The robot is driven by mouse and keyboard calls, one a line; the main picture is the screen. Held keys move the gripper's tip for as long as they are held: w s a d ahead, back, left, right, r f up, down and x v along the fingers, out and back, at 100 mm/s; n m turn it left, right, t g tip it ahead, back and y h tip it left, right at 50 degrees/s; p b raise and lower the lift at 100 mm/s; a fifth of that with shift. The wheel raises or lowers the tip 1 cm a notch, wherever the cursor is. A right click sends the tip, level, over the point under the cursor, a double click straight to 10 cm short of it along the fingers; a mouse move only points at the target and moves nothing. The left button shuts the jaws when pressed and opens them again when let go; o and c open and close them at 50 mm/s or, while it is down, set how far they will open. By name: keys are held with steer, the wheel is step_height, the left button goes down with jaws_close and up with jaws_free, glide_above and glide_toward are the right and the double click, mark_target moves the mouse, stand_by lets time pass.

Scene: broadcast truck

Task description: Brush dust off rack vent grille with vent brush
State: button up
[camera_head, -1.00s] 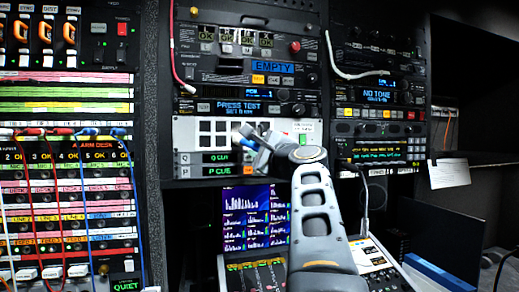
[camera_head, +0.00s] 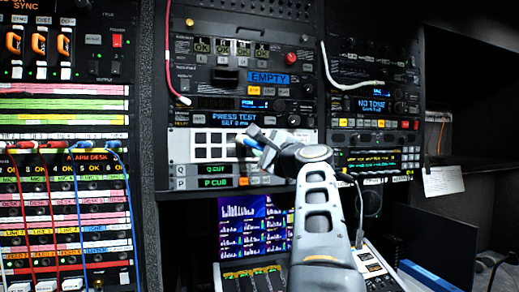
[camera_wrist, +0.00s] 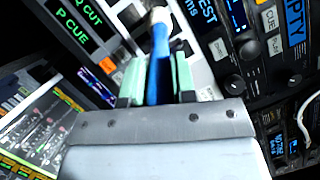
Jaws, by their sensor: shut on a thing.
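My gripper (camera_wrist: 158,78) is shut on the vent brush (camera_wrist: 158,62), with its green-lined fingers on either side of the blue handle. The pale brush head points away from me, toward the rack face. In the head view my gripper (camera_head: 264,150) is in front of a white panel with dark square openings (camera_head: 203,150), and a bit of the blue brush (camera_head: 246,141) shows. A perforated strip (camera_head: 255,7) at the top of the middle rack looks like the vent grille. It is well above the brush. I cannot make out dust on it.
A cable (camera_head: 338,75) hangs in front of the right rack unit, and a pink one (camera_head: 172,70) hangs at the left. Below my arm are a lit screen (camera_head: 240,225) and a sloping console (camera_head: 375,265). A patch bay (camera_head: 65,190) with cords stands left.

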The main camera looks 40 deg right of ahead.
steer(key=shift+f+b, duration=1.85)
steer(key=shift+f, duration=0.15)
steer(key=shift+r+p, duration=1.8)
steer(key=shift+r, duration=0.35)
steer(key=shift+f, duration=0.1)
steer(key=shift+s+a+f+b, duration=0.1)
steer(key=shift+s+a+b, duration=0.05)
steer(key=shift+s+b, duration=0.35)
steer(key=shift+s+a+b, duration=0.2)
steer(key=shift+s+a, duration=0.15)
steer(key=shift+s, duration=0.35)
steer(key=shift+s+a+b, duration=0.25)
steer(key=shift+s+a, duration=0.15)
steer(key=shift+s, duration=0.3)
steer(key=shift+s+a+b, duration=0.2)
steer(key=shift+s+a, duration=0.15)
steer(key=shift+s, duration=0.45)
